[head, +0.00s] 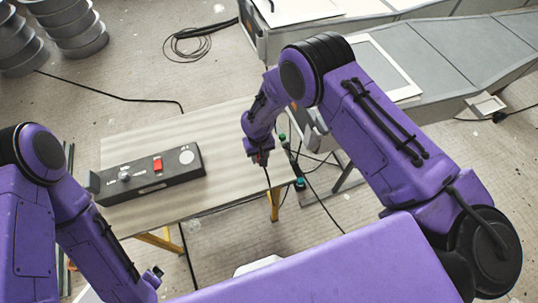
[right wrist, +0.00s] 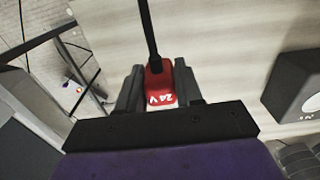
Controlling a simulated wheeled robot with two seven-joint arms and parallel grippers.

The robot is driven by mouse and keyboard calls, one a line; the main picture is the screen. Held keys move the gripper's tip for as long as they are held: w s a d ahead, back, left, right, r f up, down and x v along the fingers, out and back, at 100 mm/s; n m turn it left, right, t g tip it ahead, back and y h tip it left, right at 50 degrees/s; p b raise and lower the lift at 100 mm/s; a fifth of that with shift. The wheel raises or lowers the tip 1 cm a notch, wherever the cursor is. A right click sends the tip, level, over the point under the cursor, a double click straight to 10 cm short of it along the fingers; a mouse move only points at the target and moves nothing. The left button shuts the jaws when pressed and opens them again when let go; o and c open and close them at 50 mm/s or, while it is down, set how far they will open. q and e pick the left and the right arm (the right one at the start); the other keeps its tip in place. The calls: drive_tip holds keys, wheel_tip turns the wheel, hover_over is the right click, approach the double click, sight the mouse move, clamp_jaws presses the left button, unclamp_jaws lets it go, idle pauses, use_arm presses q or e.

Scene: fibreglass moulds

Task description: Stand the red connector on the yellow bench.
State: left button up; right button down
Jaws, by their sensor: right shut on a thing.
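The red connector (right wrist: 160,84) is marked 24 V and has a black cable running from its far end. My right gripper (right wrist: 160,90) is shut on it, one dark finger on each side. In the head view my right gripper (head: 258,158) is by the right end of the bench (head: 235,125), a pale top on yellow legs; only a little red shows there. The bench top also shows in the right wrist view (right wrist: 225,50). I cannot tell whether the connector touches it. My left gripper (head: 155,273) is low at the left, mostly hidden, with its fingers unclear.
A dark box (head: 150,178) with a red switch and round knobs lies across the left part of the bench. Grey machinery (head: 430,65) stands beyond the right end. Cables hang and lie on the floor near the bench's right end. The back-middle bench top is clear.

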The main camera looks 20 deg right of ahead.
drive_tip(key=f, duration=0.1)
drive_tip(key=w+d+f+b, duration=0.1)
drive_tip(key=shift+d+f, duration=0.1)
drive_tip(key=shift+f, duration=0.25)
drive_tip(key=shift+d+f+b, duration=0.2)
drive_tip(key=shift+f+b, duration=0.05)
drive_tip(key=shift+b, duration=0.05)
drive_tip(key=f+b, duration=0.2)
drive_tip(key=f, duration=0.1)
drive_tip(key=shift+d+b, duration=0.25)
drive_tip(key=shift+b, duration=0.15)
drive_tip(key=shift+w+d+f, duration=0.15)
drive_tip(key=shift+f, duration=0.1)
drive_tip(key=shift+r, duration=0.15)
drive_tip(key=c, duration=0.8)
unclamp_jaws()
drive_tip(key=shift+c, duration=0.2)
drive_tip(key=shift+o, duration=0.5)
drive_tip(key=shift+r, duration=0.1)
use_arm(q)
wheel_tip(320, 180, down, 8)
drive_tip(key=w+b, duration=0.1)
drive_tip(key=b, duration=0.1)
use_arm(e)
wheel_tip(320, 180, up, 12)
use_arm(q)
drive_tip(key=shift+w+d, duration=0.1)
